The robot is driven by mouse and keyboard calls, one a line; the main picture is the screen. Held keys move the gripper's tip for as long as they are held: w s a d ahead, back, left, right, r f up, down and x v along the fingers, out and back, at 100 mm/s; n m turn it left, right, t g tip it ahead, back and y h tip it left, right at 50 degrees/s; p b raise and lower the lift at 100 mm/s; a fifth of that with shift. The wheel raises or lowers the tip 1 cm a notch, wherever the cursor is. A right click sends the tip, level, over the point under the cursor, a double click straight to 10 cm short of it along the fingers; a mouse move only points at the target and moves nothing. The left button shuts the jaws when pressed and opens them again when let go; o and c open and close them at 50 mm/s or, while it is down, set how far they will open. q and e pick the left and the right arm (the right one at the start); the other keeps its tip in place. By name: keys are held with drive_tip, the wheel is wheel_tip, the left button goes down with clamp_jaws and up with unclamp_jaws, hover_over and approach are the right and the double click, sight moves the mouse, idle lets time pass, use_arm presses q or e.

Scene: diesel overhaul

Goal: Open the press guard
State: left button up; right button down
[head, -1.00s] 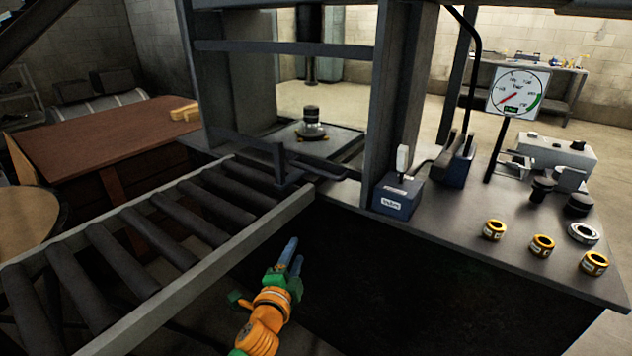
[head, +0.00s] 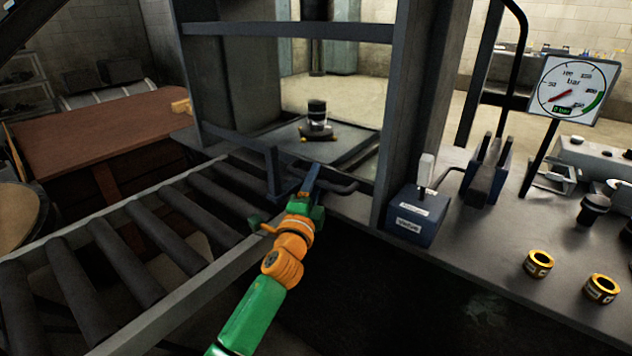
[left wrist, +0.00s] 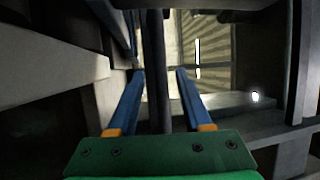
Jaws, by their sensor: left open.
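The press guard shows in the head view as a dark low rail (head: 235,140) with an upright end post, at the front of the press opening. A dark curved handle-like bar (head: 343,188) sticks out near its lower right end. My left gripper (head: 311,180) is at this bar, with its blue fingers pointing up toward the press. In the left wrist view the left gripper (left wrist: 160,85) is open, and a dark bar (left wrist: 156,60) runs between its two fingers. I cannot tell whether either finger touches it. My right gripper is not in view.
The roller conveyor (head: 150,235) leads to the press from the left. A blue control box (head: 416,215) stands on the bench right of the press post (head: 405,110). A gauge (head: 572,88) and brass rings (head: 538,264) are further right. A dark cylindrical part (head: 317,115) stands inside the press.

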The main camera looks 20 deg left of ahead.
use_arm(q)
drive_tip(key=shift+w+r, duration=0.1)
drive_tip(key=shift+w, duration=0.15)
clamp_jaws()
idle(1.4)
